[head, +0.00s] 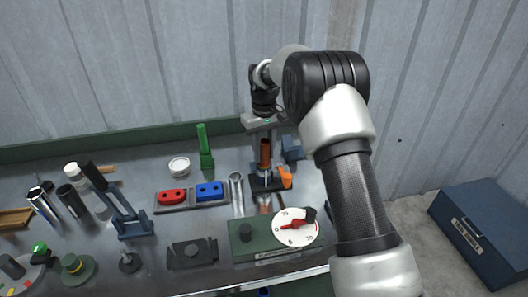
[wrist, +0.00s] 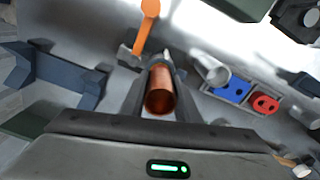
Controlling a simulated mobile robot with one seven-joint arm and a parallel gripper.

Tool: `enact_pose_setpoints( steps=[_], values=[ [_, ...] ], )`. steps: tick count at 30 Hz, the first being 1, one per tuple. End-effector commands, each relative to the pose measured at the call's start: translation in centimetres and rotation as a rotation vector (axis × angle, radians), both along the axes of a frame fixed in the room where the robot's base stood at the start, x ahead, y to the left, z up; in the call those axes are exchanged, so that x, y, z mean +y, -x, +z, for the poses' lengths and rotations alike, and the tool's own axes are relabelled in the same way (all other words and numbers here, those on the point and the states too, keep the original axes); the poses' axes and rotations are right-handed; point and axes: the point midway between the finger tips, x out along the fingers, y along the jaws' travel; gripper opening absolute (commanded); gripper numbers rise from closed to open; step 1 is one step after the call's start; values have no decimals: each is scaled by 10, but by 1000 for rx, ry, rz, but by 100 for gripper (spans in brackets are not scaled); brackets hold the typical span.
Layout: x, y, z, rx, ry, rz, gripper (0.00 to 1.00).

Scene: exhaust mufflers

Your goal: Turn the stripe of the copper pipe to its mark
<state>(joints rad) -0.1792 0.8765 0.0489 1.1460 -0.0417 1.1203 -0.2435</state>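The copper pipe (head: 265,152) stands upright in a dark holder (head: 262,186) at the middle of the bench. In the wrist view the pipe (wrist: 160,92) shows its open end towards me. My gripper (head: 263,150) points down over it from above. In the wrist view the fingers (wrist: 161,80) lie close along both sides of the pipe and appear to touch it. An orange lever (head: 285,178) is at the right side of the holder; it also shows in the wrist view (wrist: 147,28). I cannot make out the pipe's stripe or its mark.
A steel cylinder (head: 236,188) and a rack with red and blue blocks (head: 190,208) stand left of the holder. A green box with a dial (head: 296,227) is in front.

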Motion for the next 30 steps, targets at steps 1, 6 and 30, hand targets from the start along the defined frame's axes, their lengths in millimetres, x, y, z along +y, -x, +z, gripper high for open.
enact_pose_setpoints(
  steps=[1, 6, 30],
  values=[
    [0, 0, 0, -1, 0, 1, 1],
    [0, 0, 2, 0, -1, 134, 1],
    [0, 0, 3, -2, -1, 842, 1]
  ],
)
